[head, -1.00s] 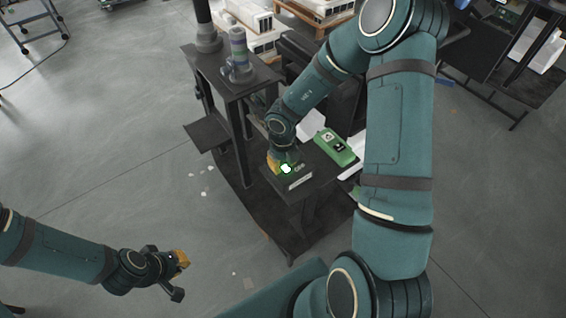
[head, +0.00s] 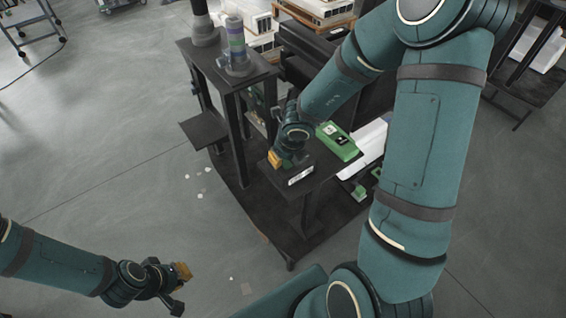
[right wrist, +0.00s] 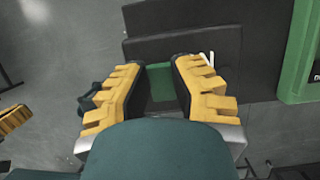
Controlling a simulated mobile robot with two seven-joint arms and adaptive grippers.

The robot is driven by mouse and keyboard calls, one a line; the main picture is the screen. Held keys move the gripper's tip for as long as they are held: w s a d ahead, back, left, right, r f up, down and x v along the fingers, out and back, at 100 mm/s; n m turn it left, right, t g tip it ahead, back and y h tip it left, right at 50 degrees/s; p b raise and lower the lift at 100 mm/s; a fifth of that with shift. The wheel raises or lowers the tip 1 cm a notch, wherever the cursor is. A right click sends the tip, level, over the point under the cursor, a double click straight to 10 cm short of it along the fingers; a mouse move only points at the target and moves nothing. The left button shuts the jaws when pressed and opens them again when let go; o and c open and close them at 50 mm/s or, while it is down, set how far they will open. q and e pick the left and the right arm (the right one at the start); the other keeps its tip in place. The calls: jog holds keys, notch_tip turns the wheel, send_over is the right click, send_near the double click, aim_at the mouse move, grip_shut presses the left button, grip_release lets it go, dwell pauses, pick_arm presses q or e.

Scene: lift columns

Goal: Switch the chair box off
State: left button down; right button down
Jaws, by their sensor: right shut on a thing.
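A small dark box (head: 301,177) with a white label on its front sits on a black stand. My right gripper (head: 277,159) reaches down onto its top and hides much of it. In the right wrist view, the yellow fingers of this gripper (right wrist: 160,72) are shut on a small dark green part (right wrist: 161,84); its shape is mostly hidden. I cannot read the label, and no lit lamp shows on the box. A green box (head: 338,142) with a dark panel lies just right of it; its edge shows in the right wrist view (right wrist: 296,55). My left gripper (head: 180,288) is open and empty over the floor.
A taller black table (head: 226,77) behind left carries a banded column (head: 236,42) and a dark cylinder. A low black shelf (head: 203,130) juts out left. White boxes on pallets stand at the back. The floor at left is open, with small white scraps.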

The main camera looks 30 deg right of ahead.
jog(key=shift+s, duration=0.1)
dwell(0.3)
jog(key=c, duration=0.7)
grip_release()
jog(key=shift+f, duration=0.1)
jog(key=shift+c, duration=0.2)
jog(key=shift+d+r, duration=0.1)
jog(key=shift+r, duration=0.55)
jog(key=v, duration=1.1)
jog(key=shift+s, duration=0.2)
jog(key=shift+f, duration=0.15)
